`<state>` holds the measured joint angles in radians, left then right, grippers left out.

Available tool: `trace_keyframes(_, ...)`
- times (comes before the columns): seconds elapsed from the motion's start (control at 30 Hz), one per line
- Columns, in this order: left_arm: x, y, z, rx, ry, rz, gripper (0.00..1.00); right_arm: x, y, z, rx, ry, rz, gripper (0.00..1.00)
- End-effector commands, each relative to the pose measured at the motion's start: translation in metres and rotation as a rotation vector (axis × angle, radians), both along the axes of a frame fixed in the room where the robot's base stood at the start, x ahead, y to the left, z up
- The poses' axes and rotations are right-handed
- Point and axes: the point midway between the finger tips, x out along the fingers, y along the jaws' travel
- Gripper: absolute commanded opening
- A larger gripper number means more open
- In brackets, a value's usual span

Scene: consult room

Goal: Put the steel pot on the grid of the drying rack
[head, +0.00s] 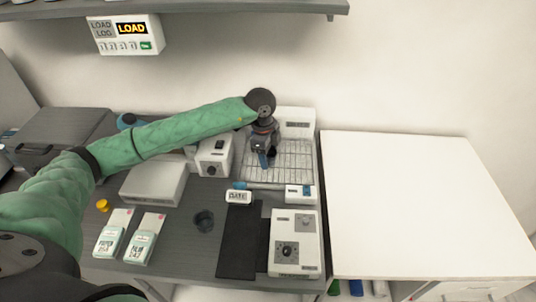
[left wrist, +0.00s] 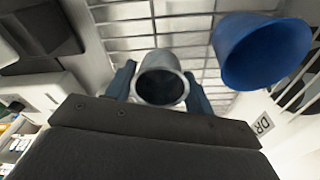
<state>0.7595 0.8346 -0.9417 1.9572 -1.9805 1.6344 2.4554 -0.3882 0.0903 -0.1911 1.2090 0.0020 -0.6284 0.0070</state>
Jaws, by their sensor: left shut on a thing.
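My left gripper (head: 264,158) is over the drying rack, whose wire grid (head: 295,160) lies at the back of the bench. In the left wrist view, its two dark blue fingers (left wrist: 162,88) are shut on the steel pot (left wrist: 163,62), a small grey metal cup with its open mouth toward the camera. The wire grid (left wrist: 122,29) shows behind the pot. I cannot tell whether the pot touches the wires. In the head view the pot is hidden by the gripper. My right gripper is out of view.
A bright blue cup (left wrist: 258,55) is close beside the pot in the left wrist view. Grey-white devices (head: 215,155) (head: 295,243) stand left of and in front of the rack. A dark cup (head: 204,220) stands nearer. The white table (head: 420,200) at right is clear.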

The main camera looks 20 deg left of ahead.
Motion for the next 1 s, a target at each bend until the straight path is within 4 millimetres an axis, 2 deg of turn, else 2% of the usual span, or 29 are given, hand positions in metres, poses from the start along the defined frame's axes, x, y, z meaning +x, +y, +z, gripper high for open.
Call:
trace_keyframes(0.23,-0.001,0.0,-0.011,0.0,0.001,-0.001,0.3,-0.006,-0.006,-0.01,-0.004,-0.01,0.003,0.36)
trace_keyframes(0.63,-0.001,0.0,-0.014,0.0,0.001,-0.001,0.3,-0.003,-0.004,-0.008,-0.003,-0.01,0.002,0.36)
trace_keyframes(0.67,-0.001,0.0,-0.014,0.0,0.0,-0.001,0.55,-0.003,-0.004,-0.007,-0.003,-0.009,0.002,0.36)
trace_keyframes(0.77,-0.001,0.0,-0.014,0.0,0.001,-0.001,0.74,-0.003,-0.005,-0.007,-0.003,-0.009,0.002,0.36)
trace_keyframes(1.0,-0.001,0.0,-0.014,0.0,0.001,-0.001,0.75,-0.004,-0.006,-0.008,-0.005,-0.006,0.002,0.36)
